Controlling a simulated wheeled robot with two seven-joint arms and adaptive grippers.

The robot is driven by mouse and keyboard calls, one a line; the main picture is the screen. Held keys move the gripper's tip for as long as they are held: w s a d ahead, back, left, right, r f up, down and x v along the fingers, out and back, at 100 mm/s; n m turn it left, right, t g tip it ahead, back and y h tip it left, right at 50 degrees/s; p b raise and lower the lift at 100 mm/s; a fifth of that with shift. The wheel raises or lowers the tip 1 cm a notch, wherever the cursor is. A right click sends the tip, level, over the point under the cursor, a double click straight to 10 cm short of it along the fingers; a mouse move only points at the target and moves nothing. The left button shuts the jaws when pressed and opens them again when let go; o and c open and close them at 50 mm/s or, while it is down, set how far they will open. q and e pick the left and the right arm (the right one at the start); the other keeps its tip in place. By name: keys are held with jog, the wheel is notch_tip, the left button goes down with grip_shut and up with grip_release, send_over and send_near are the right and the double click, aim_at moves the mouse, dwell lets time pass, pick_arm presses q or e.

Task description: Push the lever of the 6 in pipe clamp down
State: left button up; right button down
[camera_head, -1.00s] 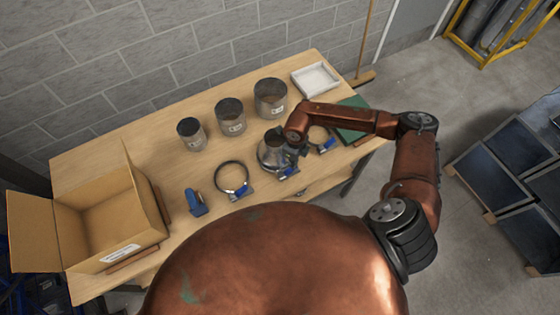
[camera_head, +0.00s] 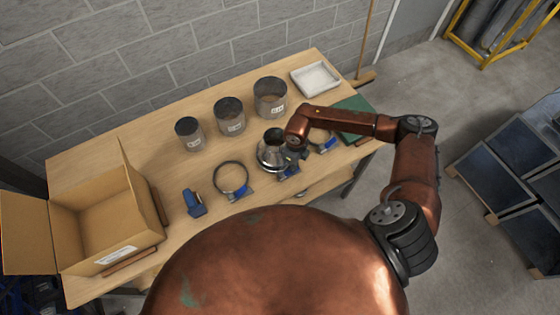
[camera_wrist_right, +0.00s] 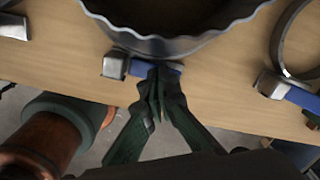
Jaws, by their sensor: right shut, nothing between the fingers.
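A metal duct piece (camera_head: 271,153) stands on the table with a clamp around its base; its rim also shows in the right wrist view (camera_wrist_right: 180,42). This clamp's blue lever (camera_wrist_right: 172,68) is at the front of the duct. My right gripper (camera_wrist_right: 158,82) is shut and empty, with its fingertips at the lever; whether they touch it I cannot tell. In the head view my right wrist partly covers this spot. An empty ring clamp (camera_head: 231,180) lies to the left, and another clamp (camera_head: 322,138) to the right. I cannot read which is 6 in. My left gripper is not in view.
Three metal cylinders (camera_head: 229,116) stand along the back of the table. An open cardboard box (camera_head: 108,215) is at the left, with a blue tool (camera_head: 194,203) beside it. A white tray (camera_head: 315,79) and a green mat (camera_head: 353,118) are at the right.

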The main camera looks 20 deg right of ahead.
jog(key=shift+f, duration=0.25)
notch_tip(320, 180, up, 8)
jog(key=p, duration=0.4)
jog(key=shift+r, duration=0.15)
dwell(0.5)
